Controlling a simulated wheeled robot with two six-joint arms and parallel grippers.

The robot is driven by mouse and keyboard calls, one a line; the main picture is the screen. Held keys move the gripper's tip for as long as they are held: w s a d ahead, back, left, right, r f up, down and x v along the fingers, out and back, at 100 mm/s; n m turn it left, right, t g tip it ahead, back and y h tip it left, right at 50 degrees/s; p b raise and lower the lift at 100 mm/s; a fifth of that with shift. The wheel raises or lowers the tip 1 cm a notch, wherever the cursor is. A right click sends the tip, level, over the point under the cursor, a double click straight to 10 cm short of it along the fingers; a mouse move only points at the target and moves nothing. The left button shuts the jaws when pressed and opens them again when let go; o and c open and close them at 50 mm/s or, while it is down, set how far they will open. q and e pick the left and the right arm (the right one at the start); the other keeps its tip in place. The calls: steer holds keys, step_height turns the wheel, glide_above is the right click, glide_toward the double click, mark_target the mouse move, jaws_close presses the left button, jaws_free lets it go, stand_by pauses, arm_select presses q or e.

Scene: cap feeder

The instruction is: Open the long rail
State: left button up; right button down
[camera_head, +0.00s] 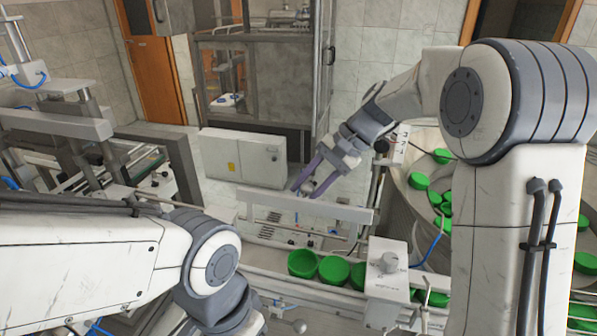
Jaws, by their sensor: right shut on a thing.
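The long rail (345,212) is a pale straight bar that runs from left to right above the feeder's conveyor in the middle of the view. My right gripper (305,193) reaches down from the upper right with its purple fingers at the rail's upper edge, left of its middle. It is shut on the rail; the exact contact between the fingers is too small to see. My left arm crosses the lower left, and its gripper is out of view.
Green caps (334,270) stand in a row on the conveyor below the rail. A round bowl (399,178) with several green caps lies at the right. A white cabinet (242,157) stands behind.

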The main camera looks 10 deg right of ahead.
steer(key=shift+w+d+f+g+p, duration=0.2)
steer(key=shift+d+f+g+p, duration=0.05)
steer(key=shift+f+g+p, duration=0.15)
arm_select(q)
steer(key=shift+w+d+r, duration=0.35)
steer(key=shift+w+r, duration=0.15)
steer(key=shift+r, duration=0.1)
arm_select(e)
steer(key=shift+w, duration=0.1)
arm_select(q)
steer(key=shift+d, duration=0.1)
arm_select(e)
steer(key=shift+a+f, duration=0.1)
steer(key=c, duration=0.5)
jaws_free()
